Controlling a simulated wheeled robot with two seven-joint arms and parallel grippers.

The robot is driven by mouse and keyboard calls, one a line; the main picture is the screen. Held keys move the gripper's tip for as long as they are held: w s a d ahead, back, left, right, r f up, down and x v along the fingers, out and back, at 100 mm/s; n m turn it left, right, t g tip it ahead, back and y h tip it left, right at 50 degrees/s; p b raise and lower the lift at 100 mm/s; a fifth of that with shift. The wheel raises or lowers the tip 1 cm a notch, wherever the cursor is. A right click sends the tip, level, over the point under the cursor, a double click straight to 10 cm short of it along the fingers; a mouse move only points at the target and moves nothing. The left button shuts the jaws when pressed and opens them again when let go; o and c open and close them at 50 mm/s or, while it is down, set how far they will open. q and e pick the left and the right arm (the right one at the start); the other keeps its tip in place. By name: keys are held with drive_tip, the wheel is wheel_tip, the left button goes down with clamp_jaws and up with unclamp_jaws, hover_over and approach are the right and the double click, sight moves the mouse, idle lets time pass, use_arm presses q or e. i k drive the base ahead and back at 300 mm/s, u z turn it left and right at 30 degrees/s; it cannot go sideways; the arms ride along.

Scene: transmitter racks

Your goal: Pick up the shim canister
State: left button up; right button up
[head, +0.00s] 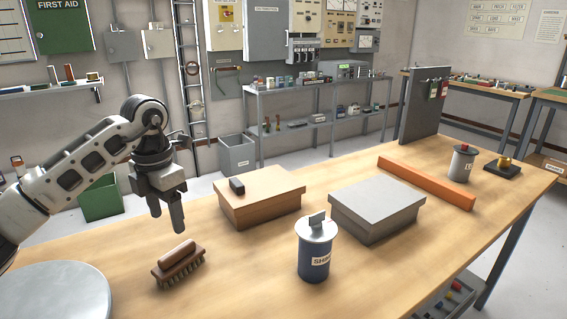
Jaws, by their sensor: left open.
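The shim canister (314,262) is a dark blue cylinder with a pale lid, an upright grey tab on top and a label reading "SHI". It stands upright on the wooden table, near the front middle. My left gripper (168,222) points down above the table's left part, fingers apart and empty. It is left of the canister and well apart from it. My right gripper does not show.
A brown box (262,199) with a small black object and a grey box (377,205) stand behind. An orange bar (425,182), another canister (462,164) and a round grey disc (55,294) are also there.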

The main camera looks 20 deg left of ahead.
sight(314, 247)
drive_tip(key=k, duration=1)
